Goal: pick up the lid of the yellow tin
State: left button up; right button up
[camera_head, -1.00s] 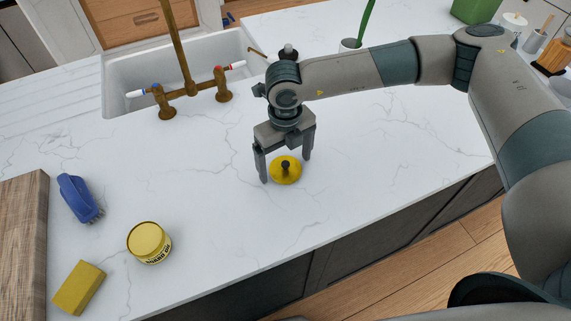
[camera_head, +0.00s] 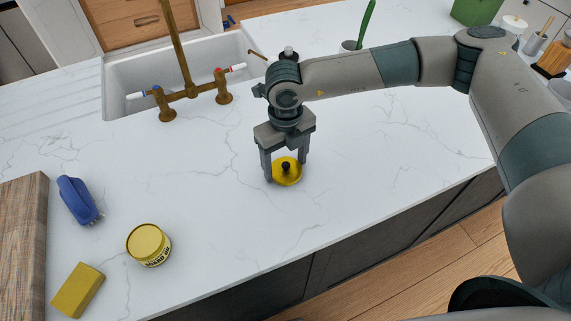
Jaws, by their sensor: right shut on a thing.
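The yellow lid (camera_head: 288,175) is a round disc with a dark knob in its middle. It is at the middle of the white counter, and I cannot tell whether it touches the surface. My right gripper (camera_head: 285,172) points down over it, shut on the lid with a finger at either side. The yellow tin (camera_head: 149,245) with dark lettering stands upright at the lower left, well apart from the lid. My left gripper is not in view.
A blue brush (camera_head: 77,200), a yellow sponge (camera_head: 78,291) and a wooden board (camera_head: 22,245) lie at the left. A white sink (camera_head: 125,77) with a brass faucet (camera_head: 178,50) is behind. The counter (camera_head: 370,180) is clear around the lid.

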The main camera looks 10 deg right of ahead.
aim_at(286, 165)
jog(key=shift+r+b, duration=0.5)
jog(key=shift+r, duration=0.1)
jog(key=shift+s+r+b, duration=0.2)
jog(key=shift+r+b, duration=0.55)
jog(key=shift+r, duration=0.45)
pick_arm(q)
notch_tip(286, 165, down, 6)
jog(key=b, duration=0.3)
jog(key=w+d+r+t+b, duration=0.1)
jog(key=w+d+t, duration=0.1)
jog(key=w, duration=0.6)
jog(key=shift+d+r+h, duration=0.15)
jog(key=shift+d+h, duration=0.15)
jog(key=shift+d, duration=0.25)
pick_arm(e)
jog(key=s+d+r, duration=0.2)
jog(key=s+r, duration=0.5)
jog(key=s, duration=0.4)
jog(key=shift+d, duration=0.3)
